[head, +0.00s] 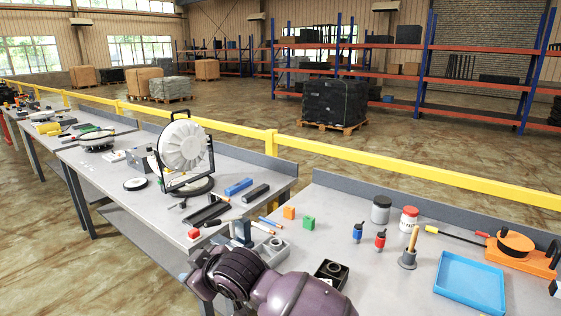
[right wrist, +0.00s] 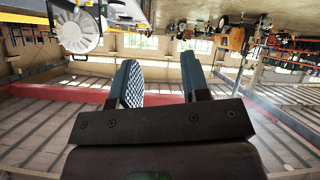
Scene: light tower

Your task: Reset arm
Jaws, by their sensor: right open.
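My right arm comes in at the bottom middle of the head view, with its purple links bent over the front of the bench. In the right wrist view my right gripper (right wrist: 162,72) has its two blue fingers spread apart, with nothing between them. My left gripper is not in view. The light tower's round white lamp (head: 182,146) stands upright in a black frame on the left bench, beyond my right arm. It also shows upside down at the upper left of the right wrist view (right wrist: 78,30).
A blue tray (head: 470,282), an orange tool (head: 513,243) and a wooden-handled tool (head: 410,245) are on the right bench. An open black box (head: 331,273) sits close beside my right arm. A yellow rail (head: 350,158) runs behind the benches.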

